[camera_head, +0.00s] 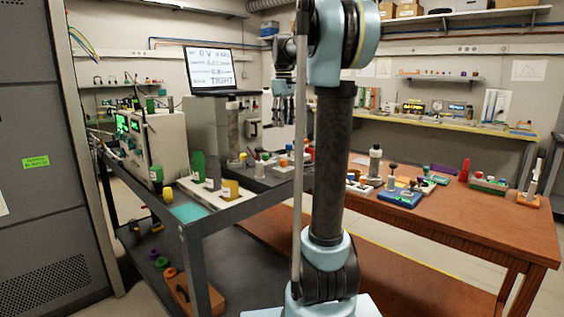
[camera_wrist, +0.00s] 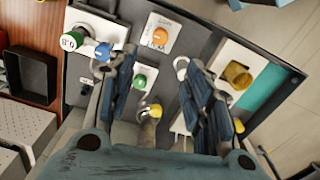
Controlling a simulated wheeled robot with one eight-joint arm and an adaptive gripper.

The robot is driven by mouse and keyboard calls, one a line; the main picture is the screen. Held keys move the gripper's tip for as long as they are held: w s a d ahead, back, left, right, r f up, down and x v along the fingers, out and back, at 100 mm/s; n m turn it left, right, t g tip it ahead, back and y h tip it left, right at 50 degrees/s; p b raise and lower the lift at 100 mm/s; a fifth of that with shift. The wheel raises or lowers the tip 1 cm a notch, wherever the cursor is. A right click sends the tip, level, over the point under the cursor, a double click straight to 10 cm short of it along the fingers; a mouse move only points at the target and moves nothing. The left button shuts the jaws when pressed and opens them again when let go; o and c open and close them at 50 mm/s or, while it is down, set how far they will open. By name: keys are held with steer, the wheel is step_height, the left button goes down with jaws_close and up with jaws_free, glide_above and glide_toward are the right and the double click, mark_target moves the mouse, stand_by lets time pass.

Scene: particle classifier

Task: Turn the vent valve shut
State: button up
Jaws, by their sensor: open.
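I cannot tell which part is the vent valve. Several knobs on the dark-topped bench show in the wrist view. An orange round knob (camera_wrist: 160,36) sits on a white plate. A green knob (camera_wrist: 140,82) is between my fingers, and a blue knob (camera_wrist: 103,51) is by the left fingertip. A yellow knob (camera_wrist: 155,110) is lower, between the fingers. My gripper (camera_wrist: 145,68) is open and points down over this group, with nothing held.

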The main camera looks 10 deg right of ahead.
mark_target(284, 164)
step_height(284, 164, down, 16)
steer(key=shift+f, duration=0.1)
stand_by(0.5)
steer(key=shift+c, duration=0.2)
steer(key=c, duration=1)
steer(key=shift+a, duration=0.1)
